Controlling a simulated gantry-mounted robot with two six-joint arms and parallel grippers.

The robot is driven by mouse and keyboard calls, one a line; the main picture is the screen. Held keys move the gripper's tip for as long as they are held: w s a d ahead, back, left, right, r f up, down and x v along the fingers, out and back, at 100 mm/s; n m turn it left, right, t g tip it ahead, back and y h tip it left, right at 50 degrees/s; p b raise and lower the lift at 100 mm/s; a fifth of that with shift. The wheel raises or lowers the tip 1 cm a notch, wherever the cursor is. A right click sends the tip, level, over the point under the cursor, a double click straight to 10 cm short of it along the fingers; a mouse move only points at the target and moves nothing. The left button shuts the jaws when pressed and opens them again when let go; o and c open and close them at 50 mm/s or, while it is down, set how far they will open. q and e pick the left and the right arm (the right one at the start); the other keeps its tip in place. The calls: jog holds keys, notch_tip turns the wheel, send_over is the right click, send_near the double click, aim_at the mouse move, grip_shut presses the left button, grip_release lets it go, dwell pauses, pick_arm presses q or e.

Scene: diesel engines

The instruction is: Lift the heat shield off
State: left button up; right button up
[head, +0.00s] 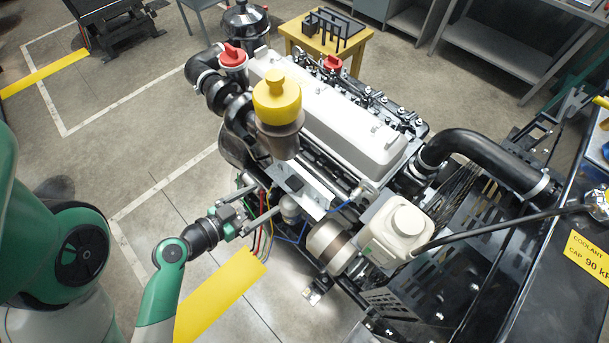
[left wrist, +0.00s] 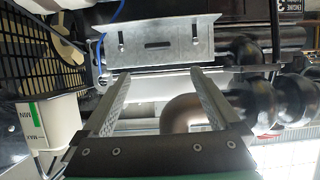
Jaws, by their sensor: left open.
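The heat shield (head: 310,196) is a bare silver metal plate on the near side of the engine, below the white valve cover. In the left wrist view the heat shield (left wrist: 185,45) shows as a bent plate with a slot in the middle and smaller slots at its ends. My left gripper (head: 268,199) is open and points at the plate from the near left side. In the left wrist view the two ridged fingers of my left gripper (left wrist: 158,74) are spread, with nothing held between them. The fingertips appear just short of the plate's edge; contact cannot be told. My right gripper is not in view.
A yellow-capped cylinder (head: 277,100) stands above the shield's far end. A white coolant tank (head: 397,230) is to the right. Red and blue wires (head: 263,236) hang near the gripper. Open floor lies at the near left, with a yellow strip (head: 220,297).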

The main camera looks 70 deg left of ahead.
pick_arm(q)
jog(key=p, duration=0.2)
send_near(296, 181)
jog(key=w+a, duration=0.1)
jog(key=w, duration=0.1)
jog(key=shift+f+p+x, duration=0.2)
jog(key=shift+f+x, duration=0.05)
jog(key=shift+x, duration=1.2)
jog(key=shift+f+p+x, duration=0.2)
jog(key=shift+x, duration=1.3)
jog(key=shift+s+d, duration=0.15)
jog(key=shift+s, duration=0.05)
grip_shut()
